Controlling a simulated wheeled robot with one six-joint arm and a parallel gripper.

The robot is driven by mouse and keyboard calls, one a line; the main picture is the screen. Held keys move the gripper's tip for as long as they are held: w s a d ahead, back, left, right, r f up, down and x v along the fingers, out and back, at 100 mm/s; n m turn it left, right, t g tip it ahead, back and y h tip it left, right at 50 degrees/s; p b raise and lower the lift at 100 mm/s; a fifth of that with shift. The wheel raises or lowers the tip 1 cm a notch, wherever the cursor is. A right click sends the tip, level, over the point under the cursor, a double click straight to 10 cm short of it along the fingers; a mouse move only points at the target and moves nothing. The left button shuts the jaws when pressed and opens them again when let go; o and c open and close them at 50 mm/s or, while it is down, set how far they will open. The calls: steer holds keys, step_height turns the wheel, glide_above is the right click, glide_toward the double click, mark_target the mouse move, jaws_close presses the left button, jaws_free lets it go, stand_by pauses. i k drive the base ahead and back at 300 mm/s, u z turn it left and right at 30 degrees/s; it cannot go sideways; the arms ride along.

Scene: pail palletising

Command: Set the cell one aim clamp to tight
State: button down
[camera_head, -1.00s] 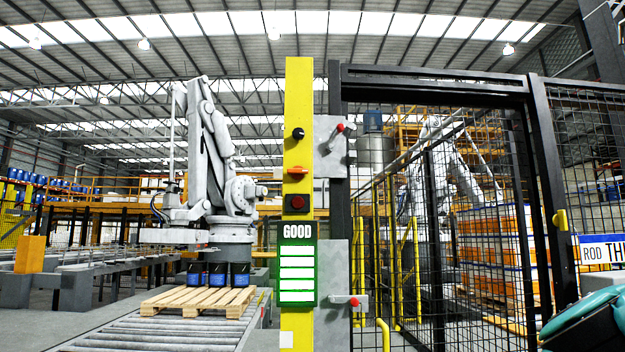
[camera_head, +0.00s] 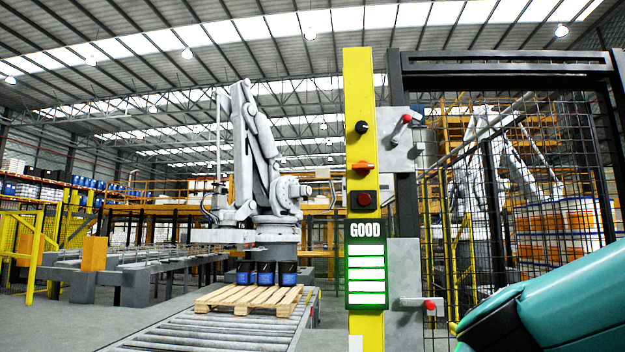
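A yellow post (camera_head: 358,90) stands in the middle of the view, with controls on its face. A lower grey plate (camera_head: 403,270) has a level lever with a red end (camera_head: 429,305). No readable label shows which one is the aim clamp. My teal arm enters at the lower right; my gripper is not visible.
A green-lit panel (camera_head: 366,275) reads GOOD. A dark mesh fence and gate frame (camera_head: 500,67) stand right of the post.

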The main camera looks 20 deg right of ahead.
mark_target(362, 167)
steer(key=u, duration=0.25)
steer(key=i, duration=1.05)
steer(key=z, duration=0.15)
